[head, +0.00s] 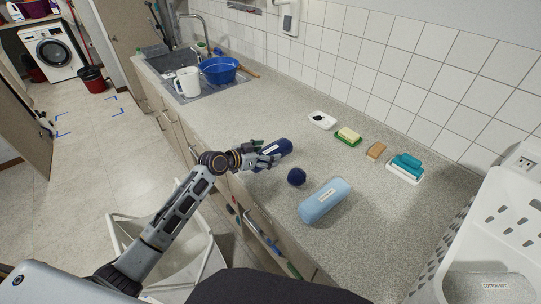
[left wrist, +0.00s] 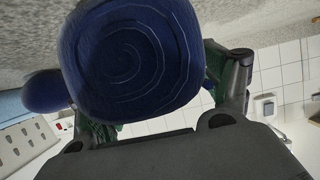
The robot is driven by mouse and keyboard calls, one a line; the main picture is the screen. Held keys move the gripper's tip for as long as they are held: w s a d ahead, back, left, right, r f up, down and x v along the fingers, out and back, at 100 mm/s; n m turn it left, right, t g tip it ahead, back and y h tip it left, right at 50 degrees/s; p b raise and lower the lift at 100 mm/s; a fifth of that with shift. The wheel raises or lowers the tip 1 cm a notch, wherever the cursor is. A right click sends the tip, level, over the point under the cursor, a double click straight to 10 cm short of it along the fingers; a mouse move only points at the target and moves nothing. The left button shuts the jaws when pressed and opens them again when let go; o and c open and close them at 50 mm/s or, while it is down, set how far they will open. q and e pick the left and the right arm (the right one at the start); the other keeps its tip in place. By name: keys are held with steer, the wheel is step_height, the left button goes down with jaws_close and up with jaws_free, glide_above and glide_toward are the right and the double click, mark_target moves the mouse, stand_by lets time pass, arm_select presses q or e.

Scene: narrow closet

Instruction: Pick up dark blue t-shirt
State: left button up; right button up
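The dark blue t-shirt is a tight roll (head: 278,147) at the middle of the counter in the head view. In the left wrist view its round, spiral end (left wrist: 130,58) fills the upper middle, close to the camera. My left gripper (head: 264,156) is at the roll, with its green-padded fingers on either side. The roll hides much of the fingers in the wrist view, so I cannot tell whether they press on it. The roll appears at counter height; contact beneath is hidden. My right gripper is not in view.
A small dark blue bundle (head: 296,177) and a light blue labelled roll (head: 325,200) lie close by on the counter. Soap dishes, including a green one (head: 348,137), stand toward the tiled wall. A blue basin (head: 222,70) and white jug (head: 187,81) are by the sink. A white basket (head: 480,245) is at right.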

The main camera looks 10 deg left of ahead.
mark_target(266, 152)
arm_select(q)
steer(key=c, duration=0.9)
steer(key=shift+c, duration=0.2)
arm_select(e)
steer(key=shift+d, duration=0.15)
arm_select(q)
steer(key=shift+r, duration=0.15)
steer(key=shift+r, duration=0.6)
step_height(266, 152, up, 7)
steer(key=shift+f, duration=0.1)
steer(key=shift+r, duration=0.9)
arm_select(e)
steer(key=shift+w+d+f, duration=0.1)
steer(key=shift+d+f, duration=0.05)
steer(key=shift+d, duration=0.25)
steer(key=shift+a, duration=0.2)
